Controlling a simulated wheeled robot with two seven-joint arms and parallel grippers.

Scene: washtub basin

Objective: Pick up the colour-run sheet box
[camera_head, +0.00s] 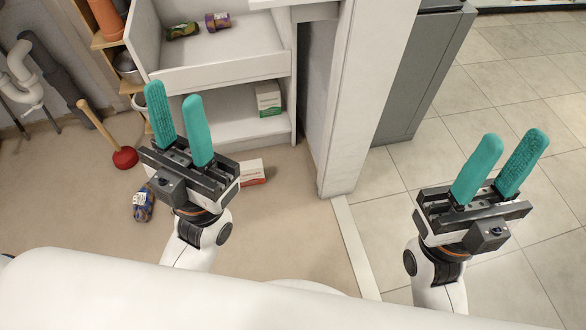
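Two small boxes show, and I cannot read their labels to tell which is the colour-run sheet box. A white box with a red-orange side (252,173) lies on the beige floor, just right of my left gripper's body, which may hide its left part. A white and green box (268,98) stands on the lower shelf of the white unit. My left gripper (173,97) has its teal fingers apart with nothing held, in front of the white unit. My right gripper (514,143) is also open and empty, above the grey tiles at the right.
The white basin unit (220,73) holds a green item (182,31) and a purple can-like item (217,22). A red plunger (124,158) and a blue package (142,205) are on the floor at left. A white post (345,110) stands right of the unit.

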